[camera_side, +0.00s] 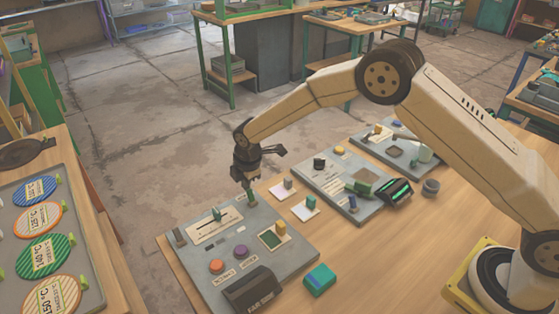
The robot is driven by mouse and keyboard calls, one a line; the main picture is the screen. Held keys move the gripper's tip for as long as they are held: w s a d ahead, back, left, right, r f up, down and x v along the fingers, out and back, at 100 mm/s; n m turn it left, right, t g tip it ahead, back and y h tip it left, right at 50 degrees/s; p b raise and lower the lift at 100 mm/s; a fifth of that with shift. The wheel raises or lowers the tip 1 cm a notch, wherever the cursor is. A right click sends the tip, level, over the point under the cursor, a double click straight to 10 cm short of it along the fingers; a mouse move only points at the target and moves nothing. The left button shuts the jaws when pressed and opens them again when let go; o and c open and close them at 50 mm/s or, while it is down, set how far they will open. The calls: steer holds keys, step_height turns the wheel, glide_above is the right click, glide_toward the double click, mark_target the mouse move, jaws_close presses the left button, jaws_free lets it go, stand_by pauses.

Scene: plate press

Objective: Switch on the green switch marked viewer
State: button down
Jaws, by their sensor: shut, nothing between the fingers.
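A grey control panel (195,255) lies at the front left of the wooden table. A small upright green piece (251,195) stands at the panel's back edge, and I take it for the green switch. Its marking is not legible, and its on or off position cannot be told. My gripper (246,181) points down with its fingers shut, directly over this green piece. The tips are very close to its top; whether they touch cannot be told. A second green piece (217,214) sits in a pale slotted plate on the same panel.
The panel also bears an orange button (217,266), a purple button (241,251), a yellow block (281,228) and a dark box (252,291). A teal block (320,279) lies to its right. Another grey panel (325,181) stands farther right.

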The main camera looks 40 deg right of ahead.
mark_target(249, 190)
steer(key=shift+s+f, duration=0.1)
steer(key=shift+s, duration=1.15)
steer(key=shift+w+r, duration=0.2)
steer(key=shift+r, duration=1)
steer(key=shift+w+r, duration=0.25)
steer(key=shift+r, duration=0.9)
steer(key=shift+w+r, duration=0.2)
steer(key=shift+r, duration=1)
steer(key=s+d+r+m, duration=0.1)
steer(key=s+d+m, duration=0.3)
steer(key=s, duration=0.5)
steer(key=s+d+r+m, duration=0.1)
steer(key=s+d+m, duration=0.4)
steer(key=s+m, duration=0.3)
steer(key=s+d+r+m, duration=0.2)
steer(key=s+d+m, duration=0.3)
steer(key=s, duration=0.5)
steer(key=shift+s+m, duration=0.4)
steer(key=shift+m, duration=0.1)
